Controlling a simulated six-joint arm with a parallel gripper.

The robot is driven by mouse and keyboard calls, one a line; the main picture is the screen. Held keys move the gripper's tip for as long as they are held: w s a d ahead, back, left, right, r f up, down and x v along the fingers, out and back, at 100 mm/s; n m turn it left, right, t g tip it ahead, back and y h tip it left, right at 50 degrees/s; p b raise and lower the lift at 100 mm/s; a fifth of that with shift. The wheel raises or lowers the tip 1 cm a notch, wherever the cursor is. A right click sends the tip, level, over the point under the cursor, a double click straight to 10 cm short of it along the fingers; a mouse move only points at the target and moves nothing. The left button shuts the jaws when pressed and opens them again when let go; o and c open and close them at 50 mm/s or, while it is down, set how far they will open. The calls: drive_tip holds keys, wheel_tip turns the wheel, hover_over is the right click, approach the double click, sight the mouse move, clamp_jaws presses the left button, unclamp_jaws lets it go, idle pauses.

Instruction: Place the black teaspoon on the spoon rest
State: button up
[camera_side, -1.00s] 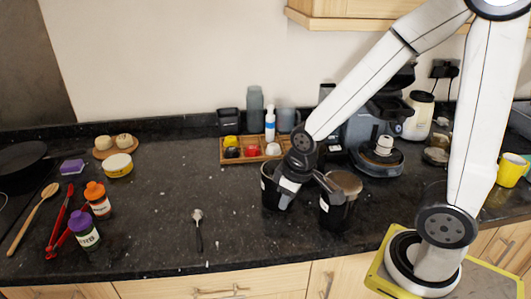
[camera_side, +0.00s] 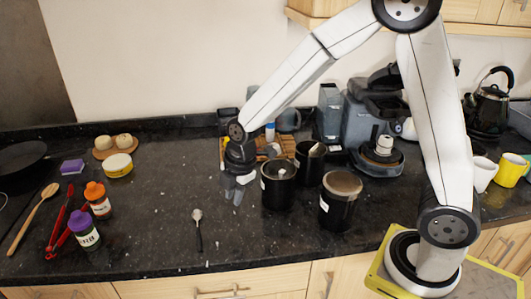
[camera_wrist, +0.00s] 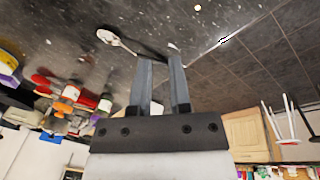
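The black teaspoon (camera_side: 199,232) lies on the dark granite counter, its silver bowl toward the back and its black handle toward the front edge. It also shows beyond my fingers in the wrist view (camera_wrist: 122,42), where part of its handle is hidden by them. My gripper (camera_side: 238,201) is above the counter, to the right of and behind the spoon. In the wrist view my gripper (camera_wrist: 160,53) has its two fingers apart with nothing held between them. I cannot make out a spoon rest for certain in either view.
Black canisters (camera_side: 340,201) stand right of my gripper. A wooden tray (camera_side: 223,152) is partly hidden behind my arm. The counter around the spoon is clear.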

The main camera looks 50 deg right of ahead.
sight(198, 227)
drive_tip(key=w+a+f+n, duration=0.1)
drive_tip(key=w+a+n, duration=0.4)
drive_tip(key=n, duration=0.6)
drive_tip(key=shift+w+a+f+g+y, duration=0.25)
drive_tip(key=shift+w+g+y, duration=0.05)
drive_tip(key=shift+w+y, duration=0.15)
drive_tip(key=shift+x, duration=1.3)
drive_tip(key=shift+f, duration=0.15)
drive_tip(key=shift+x, duration=2.5)
drive_tip(key=shift+c, duration=0.2)
clamp_jaws()
